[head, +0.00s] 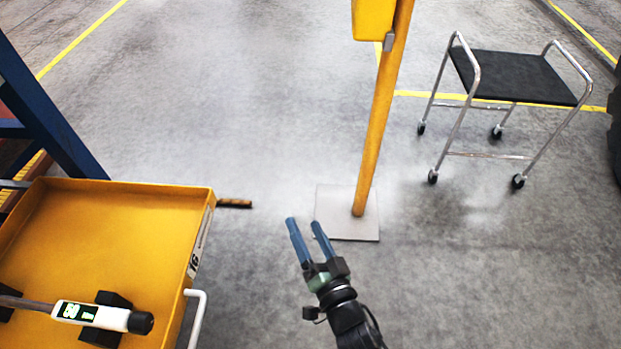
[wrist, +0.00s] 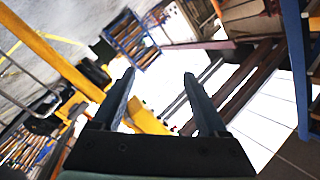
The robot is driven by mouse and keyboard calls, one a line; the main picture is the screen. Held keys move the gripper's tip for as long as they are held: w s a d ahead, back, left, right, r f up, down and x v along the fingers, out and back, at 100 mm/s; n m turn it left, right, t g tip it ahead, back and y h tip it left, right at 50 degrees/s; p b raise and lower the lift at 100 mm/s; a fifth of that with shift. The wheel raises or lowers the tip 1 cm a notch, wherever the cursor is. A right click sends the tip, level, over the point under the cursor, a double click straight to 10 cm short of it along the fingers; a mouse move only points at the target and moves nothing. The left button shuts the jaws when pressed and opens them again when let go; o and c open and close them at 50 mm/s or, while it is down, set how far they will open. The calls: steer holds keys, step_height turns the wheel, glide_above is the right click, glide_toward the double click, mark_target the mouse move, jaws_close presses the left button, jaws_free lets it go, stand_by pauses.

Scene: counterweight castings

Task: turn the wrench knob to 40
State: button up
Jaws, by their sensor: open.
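The wrench (head: 88,314) lies at the lower left of the head view, in the yellow tray of a cart (head: 120,215). It has a white body, a lit green display that seems to read 50, and a dark round knob (head: 140,322) at its right end. Dark blocks stand under it. My gripper (head: 304,221) is in the middle of the head view, to the right of the cart and apart from the wrench. Its two blue fingers are spread with nothing between them. The fingers also show in the wrist view (wrist: 160,75). I cannot make out the wrench there.
A yellow post (head: 378,120) on a grey base plate (head: 347,212) stands just beyond my gripper. A wheeled stand with a black top (head: 520,77) is at the upper right. The cart has a white handle (head: 197,318) on its right side. Open floor lies between.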

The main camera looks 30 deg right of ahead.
steer(key=shift+s+d+f+m+g, duration=0.1)
steer(key=shift+d+f+m+g, duration=0.2)
steer(key=shift+d+f+m, duration=0.15)
steer(key=shift+a+r, duration=0.1)
steer(key=shift+a, duration=0.05)
steer(key=a+r+n+t+y+b, duration=0.2)
steer(key=a+r+n+t+y, duration=0.25)
steer(key=a+r+n, duration=0.2)
steer(key=n+g+y+b, duration=0.4)
steer(key=n+g+y, duration=0.7)
steer(key=n+y, duration=0.45)
glide_toward(150, 325)
steer(key=w+a+b, duration=0.1)
steer(key=a, duration=0.1)
steer(key=w+a+h, duration=0.1)
steer(key=w+a, duration=0.1)
steer(key=a, duration=0.1)
steer(key=w+a+r+n+h+b, duration=0.1)
steer(key=w+a, duration=0.1)
steer(key=a, duration=0.1)
steer(key=shift+w+r+t+b, duration=0.1)
steer(key=shift+t+b, duration=0.15)
steer(key=shift+b, duration=0.05)
steer(key=shift+c, duration=0.3)
jaws_close()
